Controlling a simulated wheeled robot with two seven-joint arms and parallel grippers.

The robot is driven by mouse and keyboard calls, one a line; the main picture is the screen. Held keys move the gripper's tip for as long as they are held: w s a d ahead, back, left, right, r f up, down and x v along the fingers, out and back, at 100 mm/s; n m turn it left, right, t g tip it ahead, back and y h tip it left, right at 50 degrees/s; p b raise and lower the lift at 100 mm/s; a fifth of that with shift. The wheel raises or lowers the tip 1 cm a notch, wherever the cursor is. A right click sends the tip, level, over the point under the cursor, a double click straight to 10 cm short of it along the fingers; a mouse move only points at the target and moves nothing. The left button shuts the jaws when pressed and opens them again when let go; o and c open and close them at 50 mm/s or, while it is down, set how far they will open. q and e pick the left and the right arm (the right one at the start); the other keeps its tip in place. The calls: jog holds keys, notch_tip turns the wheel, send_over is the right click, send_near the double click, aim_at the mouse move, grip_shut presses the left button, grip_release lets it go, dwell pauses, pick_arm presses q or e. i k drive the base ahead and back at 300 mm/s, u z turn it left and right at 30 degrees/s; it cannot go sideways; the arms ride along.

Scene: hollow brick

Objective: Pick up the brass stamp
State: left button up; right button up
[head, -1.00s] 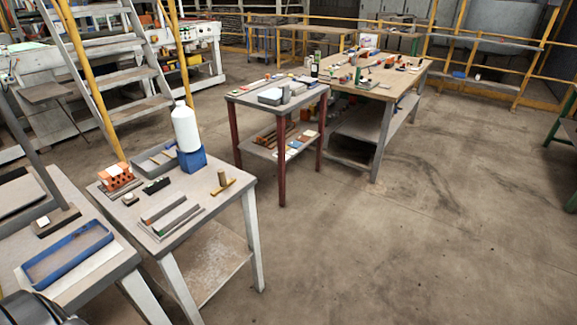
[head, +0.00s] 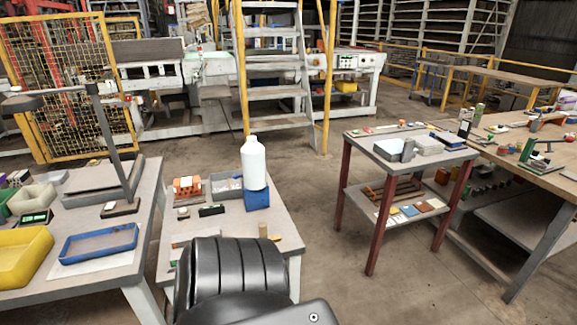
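A small tan upright cylinder (head: 263,231) with a brass-coloured piece at its foot stands near the right front edge of the small grey table (head: 286,218); it may be the brass stamp, but it is too small to be sure. It stands in front of a blue block with a white bottle on it. A dark ribbed part of my arm covers the front of this table and hides what lies there. Neither of my grippers shows.
The white bottle (head: 254,165) stands on the blue block (head: 257,199), beside a grey tray (head: 226,185) and an orange brick (head: 187,187). A left table holds a blue tray (head: 98,243) and a yellow bin (head: 22,256). Open floor lies right, before a red-legged table (head: 374,205).

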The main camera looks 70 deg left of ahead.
aim_at(262, 225)
jog(key=u, duration=0.35)
jog(key=i, duration=0.8)
jog(key=u, duration=1.45)
jog(key=i, duration=0.6)
jog(key=u, duration=0.6)
